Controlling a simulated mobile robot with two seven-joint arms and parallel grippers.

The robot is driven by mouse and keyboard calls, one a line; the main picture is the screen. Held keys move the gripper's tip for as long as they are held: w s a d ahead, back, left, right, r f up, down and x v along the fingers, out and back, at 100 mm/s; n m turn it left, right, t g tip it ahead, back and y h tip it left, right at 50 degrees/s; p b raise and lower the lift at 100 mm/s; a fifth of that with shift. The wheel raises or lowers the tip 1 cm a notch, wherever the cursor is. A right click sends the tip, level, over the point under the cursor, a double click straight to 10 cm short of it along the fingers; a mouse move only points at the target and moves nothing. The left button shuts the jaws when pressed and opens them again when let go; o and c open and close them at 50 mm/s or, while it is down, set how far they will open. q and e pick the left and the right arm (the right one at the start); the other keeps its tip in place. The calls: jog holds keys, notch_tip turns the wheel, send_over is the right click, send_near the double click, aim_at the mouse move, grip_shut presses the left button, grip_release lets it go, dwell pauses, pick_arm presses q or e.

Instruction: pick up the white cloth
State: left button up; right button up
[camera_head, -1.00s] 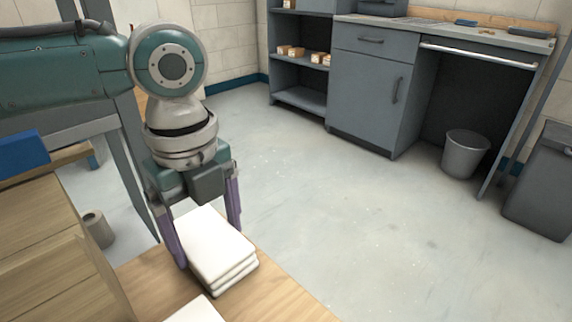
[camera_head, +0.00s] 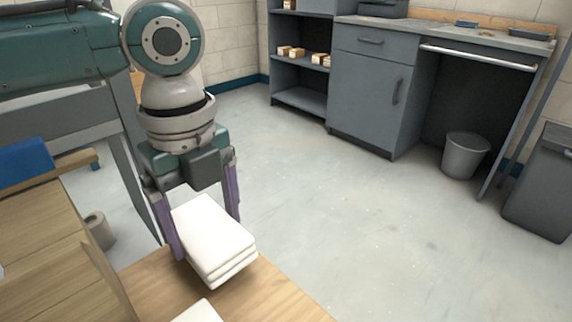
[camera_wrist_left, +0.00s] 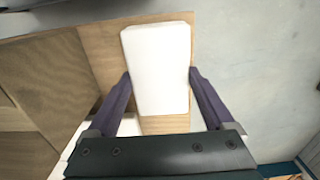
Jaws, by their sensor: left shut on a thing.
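The white cloth (camera_head: 214,236) is a folded, layered stack. My left gripper (camera_head: 205,226) is shut on it, one purple finger on each side. In the head view the cloth looks raised a little above the wooden tabletop (camera_head: 262,296) near its corner. In the left wrist view the cloth (camera_wrist_left: 158,68) lies between the two fingers (camera_wrist_left: 160,84), which touch its long sides. A second white piece (camera_head: 198,312) lies on the tabletop at the bottom edge of the head view. My right gripper is not in view.
A wooden box-like structure (camera_head: 45,235) stands at the left, with a blue object (camera_head: 24,158) behind it. A grey cabinet (camera_head: 368,92) and workbench stand across the room. A metal bucket (camera_head: 465,155) and a dark bin (camera_head: 543,185) are at the right. The floor between is clear.

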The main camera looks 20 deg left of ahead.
aim_at(206, 226)
pick_arm(q)
notch_tip(206, 226, up, 18)
jog(key=p, duration=0.4)
jog(key=shift+f, duration=0.25)
